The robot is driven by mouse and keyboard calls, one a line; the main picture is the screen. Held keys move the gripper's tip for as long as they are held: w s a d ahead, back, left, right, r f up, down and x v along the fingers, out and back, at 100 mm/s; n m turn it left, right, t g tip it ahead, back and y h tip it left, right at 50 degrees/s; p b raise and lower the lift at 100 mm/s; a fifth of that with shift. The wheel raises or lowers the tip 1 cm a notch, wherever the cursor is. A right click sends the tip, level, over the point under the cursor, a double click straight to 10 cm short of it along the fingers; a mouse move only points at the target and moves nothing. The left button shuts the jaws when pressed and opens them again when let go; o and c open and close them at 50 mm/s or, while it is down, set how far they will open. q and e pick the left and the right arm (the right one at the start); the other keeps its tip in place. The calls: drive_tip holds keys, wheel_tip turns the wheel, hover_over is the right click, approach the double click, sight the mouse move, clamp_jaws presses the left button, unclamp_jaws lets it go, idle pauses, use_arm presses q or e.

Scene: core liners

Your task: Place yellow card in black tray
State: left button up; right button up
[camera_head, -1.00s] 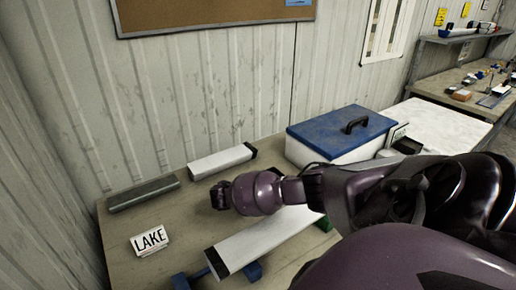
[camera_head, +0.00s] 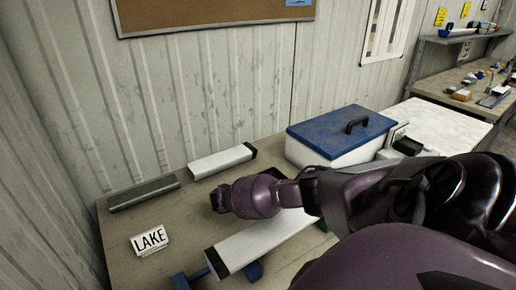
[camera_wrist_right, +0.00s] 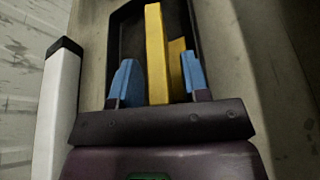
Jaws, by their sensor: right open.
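In the right wrist view the yellow card (camera_wrist_right: 157,55) is a long narrow strip between the blue fingers of my right gripper (camera_wrist_right: 158,85). The fingers stand apart, with gaps on both sides of the strip. A second yellow patch (camera_wrist_right: 177,68) shows just right of it. The black tray (camera_wrist_right: 124,30) lies behind the strip and fingers; I cannot tell whether the card touches its floor. In the head view my right gripper (camera_head: 218,197) is over the table's middle, and the card is not discernible there. My left gripper is not in view.
White core liners lie behind (camera_head: 222,161) and in front (camera_head: 255,241) of my right gripper; the front one rests on blue supports. A dark grey long piece (camera_head: 144,194), a LAKE sign (camera_head: 149,240) and a blue-lidded box (camera_head: 340,133) are also on the table (camera_head: 190,232).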

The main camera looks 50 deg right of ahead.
drive_tip(key=shift+r, duration=0.15)
drive_tip(key=v, duration=1.2)
drive_tip(key=shift+b, duration=0.3)
